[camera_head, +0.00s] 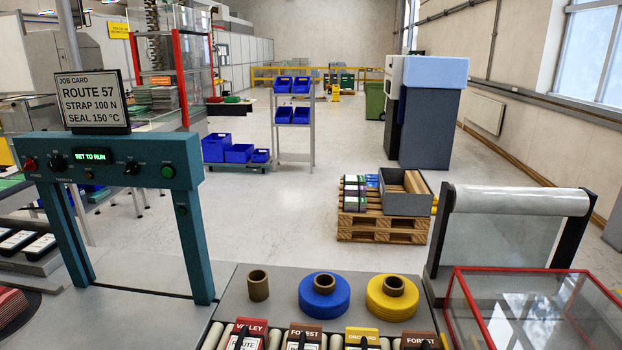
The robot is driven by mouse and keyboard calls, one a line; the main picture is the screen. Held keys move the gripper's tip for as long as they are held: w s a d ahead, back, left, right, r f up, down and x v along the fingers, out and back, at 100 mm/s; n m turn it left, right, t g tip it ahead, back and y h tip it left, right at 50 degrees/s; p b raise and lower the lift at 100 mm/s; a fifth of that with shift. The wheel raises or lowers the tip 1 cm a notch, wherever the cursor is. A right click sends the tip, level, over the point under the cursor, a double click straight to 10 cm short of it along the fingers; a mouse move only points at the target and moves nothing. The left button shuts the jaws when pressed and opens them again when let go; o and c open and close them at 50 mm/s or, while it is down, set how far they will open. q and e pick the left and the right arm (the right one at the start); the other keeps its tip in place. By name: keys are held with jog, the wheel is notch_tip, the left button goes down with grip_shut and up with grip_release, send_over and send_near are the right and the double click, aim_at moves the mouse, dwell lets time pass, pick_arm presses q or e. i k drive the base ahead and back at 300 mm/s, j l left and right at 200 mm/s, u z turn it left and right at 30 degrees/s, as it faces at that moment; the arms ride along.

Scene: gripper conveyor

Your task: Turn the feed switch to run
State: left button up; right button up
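A teal machine frame (112,148) stands at the left, with a control panel across its top beam. The panel carries a red knob (29,164), a black rotary knob (58,164), a lit green display (91,156) that seems to read "SET TO RUN", another black rotary knob (131,168) and a round green-centred button (168,171). The small labels are too small to read, so I cannot tell which knob is the feed switch or how it is set. Neither of my grippers is in view.
A job card sign (91,99) stands on the beam. In front are a roller conveyor with labelled packs (305,337), a blue roll (324,297), a yellow roll (391,298) and a brown core (258,285). A red-edged clear case (545,310) stands at right.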

aim_at(131, 168)
jog(key=u, duration=1.2)
